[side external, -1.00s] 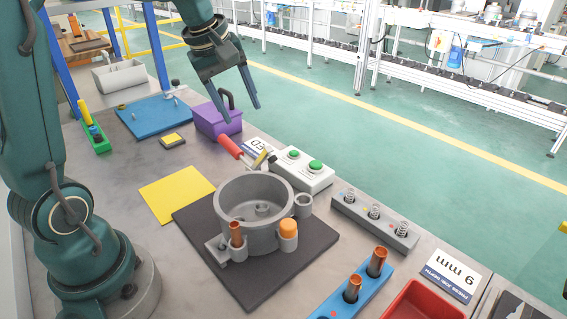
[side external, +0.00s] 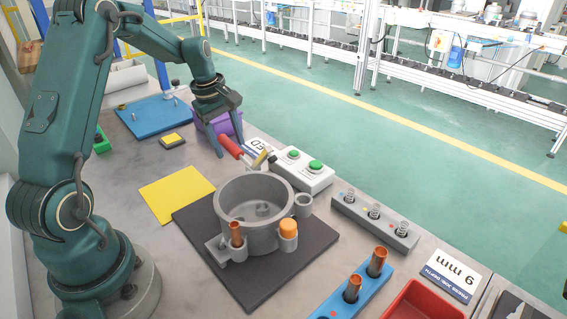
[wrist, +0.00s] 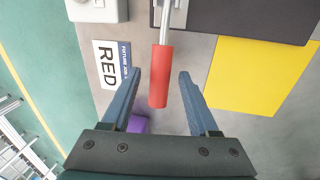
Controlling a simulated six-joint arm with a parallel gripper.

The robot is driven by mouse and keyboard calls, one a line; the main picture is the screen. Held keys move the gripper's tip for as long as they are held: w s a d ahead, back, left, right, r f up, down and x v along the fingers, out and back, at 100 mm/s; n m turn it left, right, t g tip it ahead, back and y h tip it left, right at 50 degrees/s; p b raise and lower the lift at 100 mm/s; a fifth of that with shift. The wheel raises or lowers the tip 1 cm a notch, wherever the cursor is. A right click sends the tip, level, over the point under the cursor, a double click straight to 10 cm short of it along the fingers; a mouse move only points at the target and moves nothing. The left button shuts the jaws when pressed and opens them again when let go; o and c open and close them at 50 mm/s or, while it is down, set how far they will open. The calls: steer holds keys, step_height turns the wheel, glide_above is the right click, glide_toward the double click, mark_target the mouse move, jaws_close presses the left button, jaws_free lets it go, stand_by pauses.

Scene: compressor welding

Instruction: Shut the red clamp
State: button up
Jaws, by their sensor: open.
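The red clamp's handle (side external: 229,146) stands up at a slant behind the grey round housing (side external: 254,217), with its metal part (side external: 260,160) reaching toward the housing. In the wrist view the red handle (wrist: 159,76) lies between and beyond the fingertips, with its metal rod running up out of the frame. My gripper (side external: 223,147) is open and empty, its fingers pointing down near the handle in the side view. In the wrist view my gripper (wrist: 160,85) has one finger on each side of the handle's line. Contact with the handle cannot be told.
A purple box (side external: 228,123) stands just behind my gripper. The housing stands on a dark mat (side external: 255,285).

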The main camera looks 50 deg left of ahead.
jaws_close()
stand_by(1.4)
